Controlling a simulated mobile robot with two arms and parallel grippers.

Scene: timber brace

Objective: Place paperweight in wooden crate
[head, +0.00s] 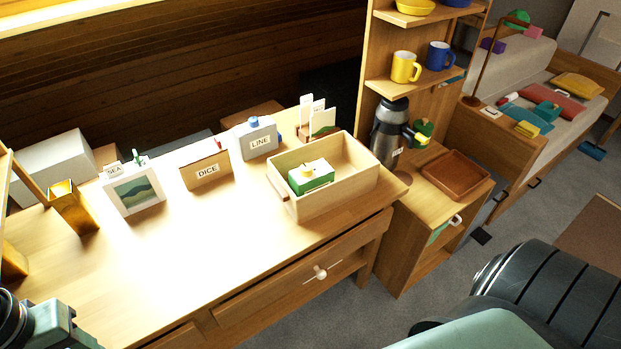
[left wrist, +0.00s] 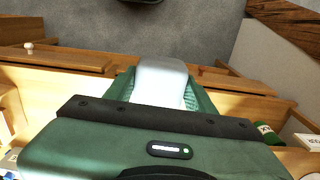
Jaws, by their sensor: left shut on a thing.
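My left gripper (left wrist: 160,88) is shut on a smooth pale grey block, which appears to be the paperweight (left wrist: 160,76), in the left wrist view. Its green fingers press on both sides of the block. In the head view only part of my left arm shows at the lower left corner, and the held block cannot be made out. The open-topped wooden crate (head: 318,203) stands on the right end of the desk, well away from that arm. A green and white box (head: 311,177) sits inside it. My right gripper is out of view.
The desk (head: 170,265) has clear room in front. Behind stand a picture frame (head: 133,193), a DICE box (head: 205,171) and a grey LINE box (head: 257,138). A brass vase (head: 74,207) is at left. A dark flask (head: 389,133) stands right of the crate.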

